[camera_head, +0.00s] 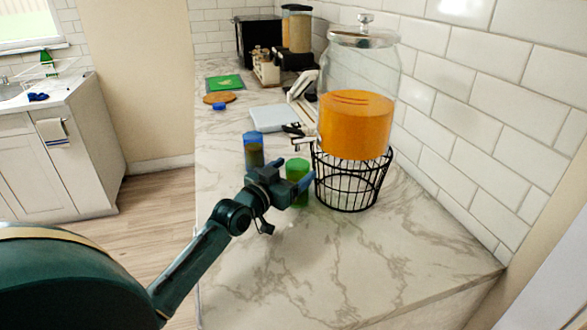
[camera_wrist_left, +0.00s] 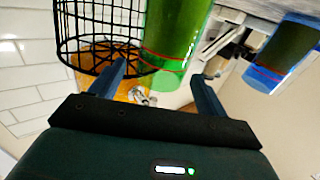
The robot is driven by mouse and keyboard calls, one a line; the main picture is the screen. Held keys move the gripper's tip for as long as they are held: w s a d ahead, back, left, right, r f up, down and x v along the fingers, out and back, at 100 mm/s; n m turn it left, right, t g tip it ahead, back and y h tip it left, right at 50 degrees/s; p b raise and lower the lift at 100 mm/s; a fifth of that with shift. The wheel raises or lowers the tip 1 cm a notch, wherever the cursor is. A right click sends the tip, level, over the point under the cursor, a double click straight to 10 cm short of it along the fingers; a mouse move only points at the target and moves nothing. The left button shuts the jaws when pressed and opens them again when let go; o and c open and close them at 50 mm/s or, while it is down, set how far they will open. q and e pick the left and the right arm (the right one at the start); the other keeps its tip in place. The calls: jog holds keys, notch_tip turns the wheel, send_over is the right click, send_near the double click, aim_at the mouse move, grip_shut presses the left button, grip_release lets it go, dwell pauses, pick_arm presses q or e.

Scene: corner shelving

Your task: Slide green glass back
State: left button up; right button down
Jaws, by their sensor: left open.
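The green glass (camera_head: 297,170) stands upright on the marble counter, just left of the black wire basket. My left gripper (camera_head: 284,180) is open at the near side of the glass and hides part of it. In the left wrist view the green glass (camera_wrist_left: 176,38) shows beyond and roughly between the two spread fingertips (camera_wrist_left: 158,72). I cannot tell whether a finger touches it. My right gripper is not in view.
A wire basket (camera_head: 350,190) under an orange-filled glass dispenser (camera_head: 355,122) stands close on the right. A blue glass (camera_head: 254,153) stands to the left. A pale board (camera_head: 272,117) lies behind. The front counter is clear.

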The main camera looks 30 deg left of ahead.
pick_arm(q)
jog(key=shift+w, duration=0.5)
jog(key=c, duration=1.3)
jog(key=shift+s, duration=0.1)
jog(key=shift+s+a, duration=1.4)
jog(key=shift+s, duration=0.2)
jog(key=shift+s+a, duration=1.1)
jog(key=shift+s, duration=0.2)
